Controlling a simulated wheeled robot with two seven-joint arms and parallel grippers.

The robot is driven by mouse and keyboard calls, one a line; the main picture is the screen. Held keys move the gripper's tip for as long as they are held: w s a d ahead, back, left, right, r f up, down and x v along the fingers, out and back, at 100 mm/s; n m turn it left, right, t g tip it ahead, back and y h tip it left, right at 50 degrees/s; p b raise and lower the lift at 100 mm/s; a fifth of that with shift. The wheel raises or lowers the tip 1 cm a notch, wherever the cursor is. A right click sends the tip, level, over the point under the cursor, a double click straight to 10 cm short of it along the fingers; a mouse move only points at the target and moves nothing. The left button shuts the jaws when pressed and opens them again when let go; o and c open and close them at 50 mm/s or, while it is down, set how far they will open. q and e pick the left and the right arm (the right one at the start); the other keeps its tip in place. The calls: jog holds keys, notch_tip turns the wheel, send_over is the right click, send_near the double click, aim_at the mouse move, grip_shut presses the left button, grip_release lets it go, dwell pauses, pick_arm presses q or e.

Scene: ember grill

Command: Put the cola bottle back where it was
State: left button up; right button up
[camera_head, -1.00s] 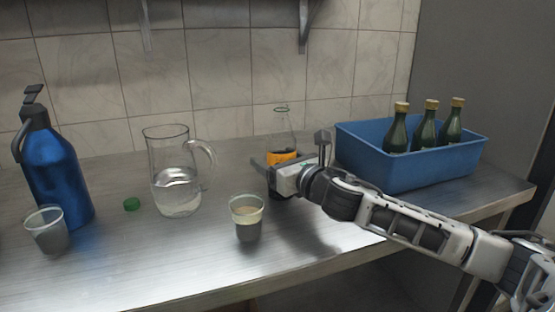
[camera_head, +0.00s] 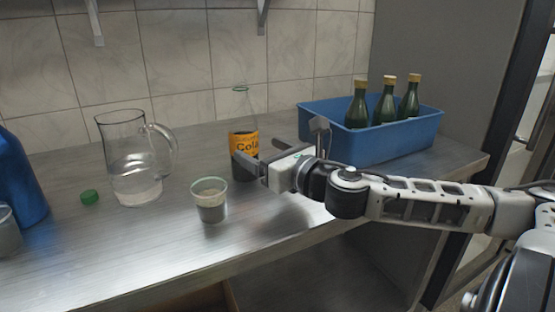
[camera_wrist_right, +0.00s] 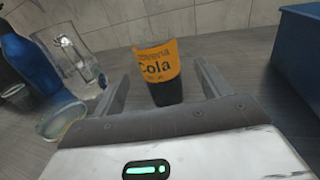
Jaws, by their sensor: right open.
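The cola bottle (camera_head: 243,137) stands upright on the steel counter, with a clear neck, an orange label and dark liquid at the bottom. It also shows in the right wrist view (camera_wrist_right: 160,72), between and beyond the two fingers. My right gripper (camera_head: 247,165) is open, close in front of the bottle at its lower part. In the wrist view the fingers (camera_wrist_right: 163,88) are apart, and I see a gap between each finger and the bottle. My left gripper is not in view.
A glass pitcher (camera_head: 136,185), a cup (camera_head: 210,206) and a green cap (camera_head: 90,197) stand left of the bottle. A blue jug (camera_head: 22,180) is at the far left. A blue crate (camera_head: 385,143) with several green bottles stands at the right. The counter's front strip is clear.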

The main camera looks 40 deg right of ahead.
jog(key=shift+s+a+p, duration=0.2)
jog(key=shift+s+p, duration=0.3)
jog(key=shift+s, duration=0.55)
jog(key=shift+s+p, duration=0.35)
jog(key=shift+s, duration=0.45)
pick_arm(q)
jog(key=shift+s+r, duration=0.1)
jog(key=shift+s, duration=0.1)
pick_arm(e)
jog(key=shift+s+d, duration=0.1)
jog(key=shift+s, duration=0.05)
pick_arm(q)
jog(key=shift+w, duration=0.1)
